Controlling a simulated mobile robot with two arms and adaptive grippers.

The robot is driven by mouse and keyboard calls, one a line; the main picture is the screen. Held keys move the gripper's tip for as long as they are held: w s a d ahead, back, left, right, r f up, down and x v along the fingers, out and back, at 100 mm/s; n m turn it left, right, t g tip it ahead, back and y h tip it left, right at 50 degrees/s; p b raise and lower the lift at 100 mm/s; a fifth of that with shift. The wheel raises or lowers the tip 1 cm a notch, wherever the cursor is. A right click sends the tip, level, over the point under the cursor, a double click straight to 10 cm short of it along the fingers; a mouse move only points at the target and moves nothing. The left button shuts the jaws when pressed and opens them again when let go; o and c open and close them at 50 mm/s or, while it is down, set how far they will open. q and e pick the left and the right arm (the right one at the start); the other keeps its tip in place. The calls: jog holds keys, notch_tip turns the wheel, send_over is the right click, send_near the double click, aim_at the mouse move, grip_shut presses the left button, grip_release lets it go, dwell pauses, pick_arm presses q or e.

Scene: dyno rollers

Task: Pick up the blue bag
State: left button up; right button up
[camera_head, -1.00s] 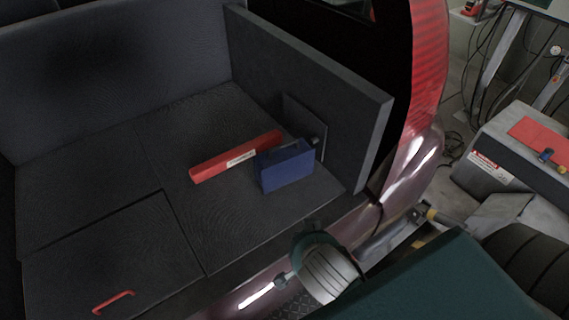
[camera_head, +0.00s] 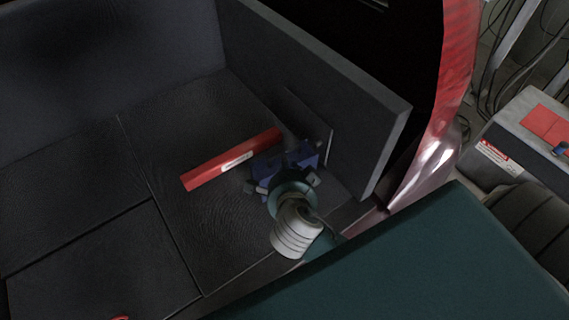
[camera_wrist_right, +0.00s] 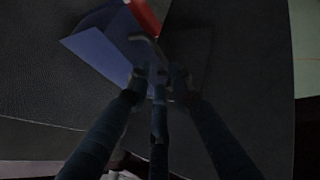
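The blue bag (camera_head: 303,154) sits on the dark cargo floor beside the right side panel, partly hidden by my right gripper (camera_head: 287,181). The gripper is over the near side of the bag with its fingers spread. In the right wrist view the bag (camera_wrist_right: 96,50) shows its blue faces beyond the fingers of my right gripper (camera_wrist_right: 158,78). The fingers look apart there, with the fingertips at or close to the bag; contact is not clear. My left gripper is not in view.
A long red box (camera_head: 215,170) with a white label lies just left of the bag. The dark side panel (camera_head: 315,85) stands close on the right. A grey machine (camera_head: 510,135) stands outside at the right.

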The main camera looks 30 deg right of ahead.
jog(key=p+x, duration=0.1)
jog(key=x, duration=0.5)
jog(key=shift+w+d+p, duration=0.2)
jog(key=shift+p, duration=0.15)
jog(key=shift+w+d+f, duration=0.15)
jog(key=shift+w+f, duration=0.2)
jog(key=shift+w, duration=0.05)
jog(key=shift+s, duration=0.1)
grip_shut()
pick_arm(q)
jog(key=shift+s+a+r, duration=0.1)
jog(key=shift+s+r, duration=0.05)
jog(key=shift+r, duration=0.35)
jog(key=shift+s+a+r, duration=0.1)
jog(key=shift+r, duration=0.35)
pick_arm(e)
jog(key=shift+r, duration=0.25)
